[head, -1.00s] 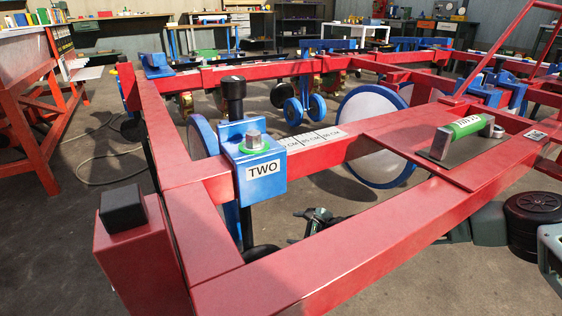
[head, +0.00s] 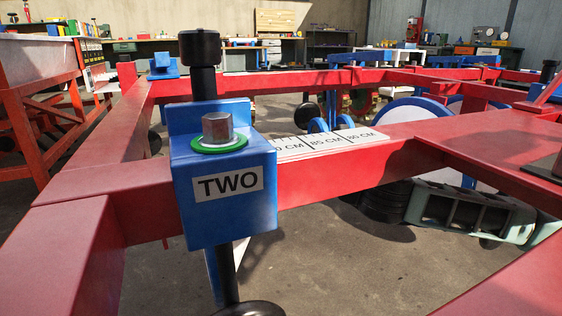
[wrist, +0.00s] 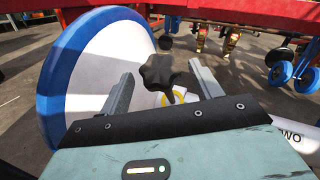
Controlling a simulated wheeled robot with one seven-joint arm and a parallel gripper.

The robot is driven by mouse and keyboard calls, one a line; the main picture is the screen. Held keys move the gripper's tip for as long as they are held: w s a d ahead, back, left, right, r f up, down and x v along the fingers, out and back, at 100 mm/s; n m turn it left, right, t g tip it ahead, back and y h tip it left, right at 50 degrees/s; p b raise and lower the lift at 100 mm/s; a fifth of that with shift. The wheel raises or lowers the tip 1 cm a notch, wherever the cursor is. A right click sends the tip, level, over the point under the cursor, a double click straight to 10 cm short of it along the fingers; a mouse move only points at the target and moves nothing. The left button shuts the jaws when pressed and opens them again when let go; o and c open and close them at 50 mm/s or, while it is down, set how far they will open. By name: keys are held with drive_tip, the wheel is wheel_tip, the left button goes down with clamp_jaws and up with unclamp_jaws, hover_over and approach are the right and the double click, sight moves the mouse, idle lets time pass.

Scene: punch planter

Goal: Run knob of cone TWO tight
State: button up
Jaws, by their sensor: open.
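In the wrist view a black star-shaped knob (wrist: 163,72) on a short stem stands between the two grey fingers of my gripper (wrist: 161,70). The fingers are open, with visible space on both sides of the knob; I cannot tell whether they touch it. A yellow ring (wrist: 176,98) lies behind the stem, partly hidden by my gripper. A white part marked "WO" (wrist: 290,135) shows at the lower right, partly covered. In the head view a blue block labelled TWO (head: 228,187) sits on the red beam, with a silver bolt (head: 217,128) and green washer.
A large white disc with a blue rim (wrist: 95,75) fills the left of the wrist view, close to my left finger. The red beam (head: 330,180) carries a centimetre scale (head: 335,140). A black post (head: 203,75) rises behind the block. Bare floor (head: 340,255) lies below.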

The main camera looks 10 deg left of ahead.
drive_tip(key=b+x, duration=0.1)
drive_tip(key=x, duration=0.2)
drive_tip(key=shift+w+f, duration=0.1)
drive_tip(key=shift+f, duration=0.05)
drive_tip(key=shift+w+a+b, duration=0.1)
drive_tip(key=shift+a+b, duration=0.2)
drive_tip(key=c, duration=1)
drive_tip(key=shift+m+t, duration=0.3)
drive_tip(key=shift+m, duration=0.1)
